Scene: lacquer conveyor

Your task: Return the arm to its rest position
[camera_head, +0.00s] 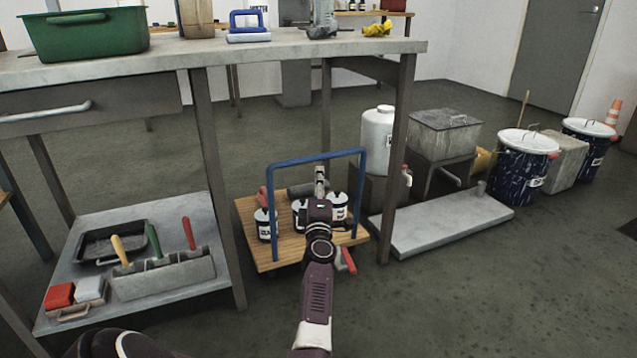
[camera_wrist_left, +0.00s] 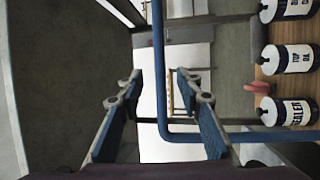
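My left gripper (camera_head: 320,178) is above a small wooden cart (camera_head: 266,256) with a blue handle frame (camera_head: 318,157), under the workbench. In the left wrist view the two fingers (camera_wrist_left: 160,82) stand apart, with nothing held between them. The blue rail (camera_wrist_left: 158,70) shows between and beyond the fingers; I cannot tell whether they touch it. My arm reaches forward from the bottom of the head view and hides part of the cart. My right gripper is not in view.
White labelled cans (camera_head: 265,224) stand on the cart; they also show in the left wrist view (camera_wrist_left: 290,58). The workbench top (camera_head: 280,46) is above, with a bench leg (camera_head: 398,155) close right. A tool caddy (camera_head: 165,279) sits left. Open floor (camera_head: 480,290) lies right.

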